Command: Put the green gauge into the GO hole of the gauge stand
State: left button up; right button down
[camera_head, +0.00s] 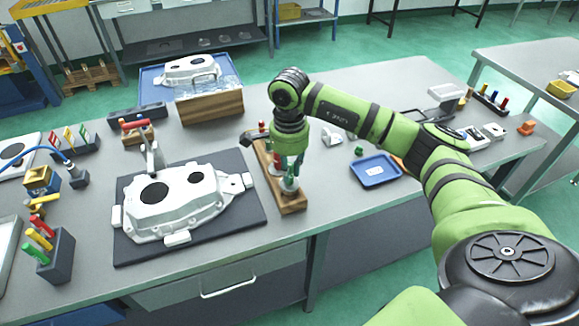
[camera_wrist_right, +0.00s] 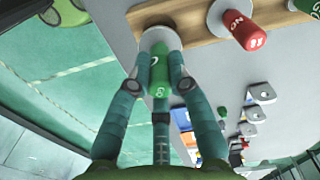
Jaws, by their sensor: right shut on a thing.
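The gauge stand is a wooden board (camera_head: 293,204) on the bench, right of the dark mat; its edge also shows in the wrist view (camera_wrist_right: 190,28). My right gripper (camera_head: 289,182) points down over the board's near end. In the wrist view its fingers (camera_wrist_right: 158,82) are shut around the green gauge (camera_wrist_right: 158,68), which has white lettering. A pale round end (camera_wrist_right: 154,38) shows beyond the green handle, at the board; I cannot tell whether it is in the hole or above it. The red gauge (camera_wrist_right: 243,30) stands beside it on the board. My left gripper is not in view.
A white casting (camera_head: 175,205) lies on the dark mat (camera_head: 245,222) left of the stand. A blue tray (camera_head: 377,171) lies to the right. A dark block with coloured handles (camera_head: 58,262) stands at the left. The front edge of the bench is close to the stand.

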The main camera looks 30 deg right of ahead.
aim_at(290, 183)
jog(key=shift+f+b, duration=1.45)
jog(key=shift+f, duration=0.3)
jog(key=c, duration=1.1)
grip_release()
jog(key=shift+r, duration=0.15)
notch_tip(290, 183, up, 12)
jog(key=shift+f, duration=0.1)
